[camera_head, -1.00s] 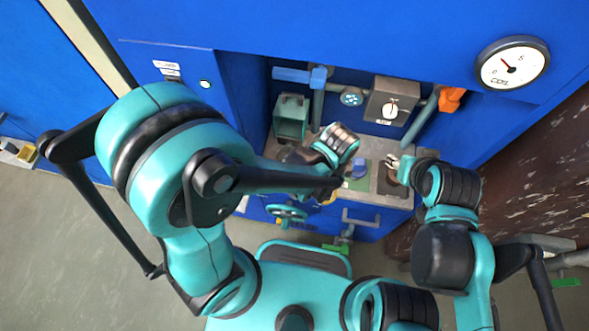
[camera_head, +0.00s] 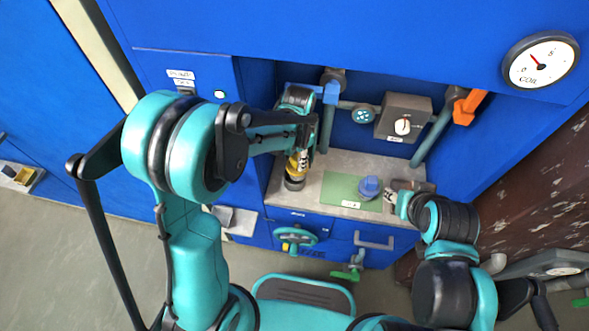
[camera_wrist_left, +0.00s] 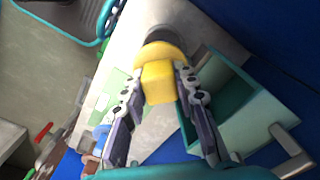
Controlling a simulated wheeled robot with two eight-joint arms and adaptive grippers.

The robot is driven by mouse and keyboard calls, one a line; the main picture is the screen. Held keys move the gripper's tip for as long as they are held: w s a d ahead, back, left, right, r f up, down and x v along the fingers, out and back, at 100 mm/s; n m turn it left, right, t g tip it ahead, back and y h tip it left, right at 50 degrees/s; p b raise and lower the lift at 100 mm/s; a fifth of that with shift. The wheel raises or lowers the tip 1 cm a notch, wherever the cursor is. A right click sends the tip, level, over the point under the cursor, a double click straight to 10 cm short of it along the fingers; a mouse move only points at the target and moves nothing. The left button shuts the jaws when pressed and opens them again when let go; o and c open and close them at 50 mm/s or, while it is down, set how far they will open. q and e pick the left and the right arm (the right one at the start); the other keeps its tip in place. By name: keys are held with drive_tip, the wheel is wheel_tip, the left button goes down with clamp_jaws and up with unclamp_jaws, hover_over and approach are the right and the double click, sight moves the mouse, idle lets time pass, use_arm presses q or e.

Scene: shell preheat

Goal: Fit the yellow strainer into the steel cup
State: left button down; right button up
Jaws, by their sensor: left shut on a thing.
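The yellow strainer (camera_wrist_left: 160,60) is pinched by its block-like grip between the fingers of my left gripper (camera_wrist_left: 158,84) in the left wrist view. In the head view the strainer (camera_head: 293,168) is a small yellow patch below my left gripper (camera_head: 301,158). Directly under it is a dark grey round cup (camera_head: 294,184), seemingly the steel cup, on the counter's left part. In the wrist view its dark round shape (camera_wrist_left: 172,36) lies just beyond the strainer. I cannot tell whether the strainer is seated in it. My right gripper (camera_head: 393,194) is at the counter's right; its fingers are unclear.
A green mat (camera_head: 338,188) with a blue knobbed piece (camera_head: 369,187) lies mid-counter. A teal open box (camera_wrist_left: 245,118) is close beside my left fingers. A grey switch box (camera_head: 402,118) and pipes line the back wall. A valve wheel (camera_head: 295,236) is below.

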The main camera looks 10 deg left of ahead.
sight(295, 167)
use_arm(q)
drive_tip(key=shift+w+a+f, duration=0.1)
drive_tip(key=shift+a+f, duration=0.3)
drive_tip(key=shift+a, duration=0.05)
wheel_tip(295, 167, down, 4)
drive_tip(key=shift+r+b, duration=0.1)
drive_tip(key=shift+b, duration=0.95)
drive_tip(key=shift+f, duration=0.3)
drive_tip(key=c, duration=1.2)
unclamp_jaws()
drive_tip(key=shift+r, duration=0.1)
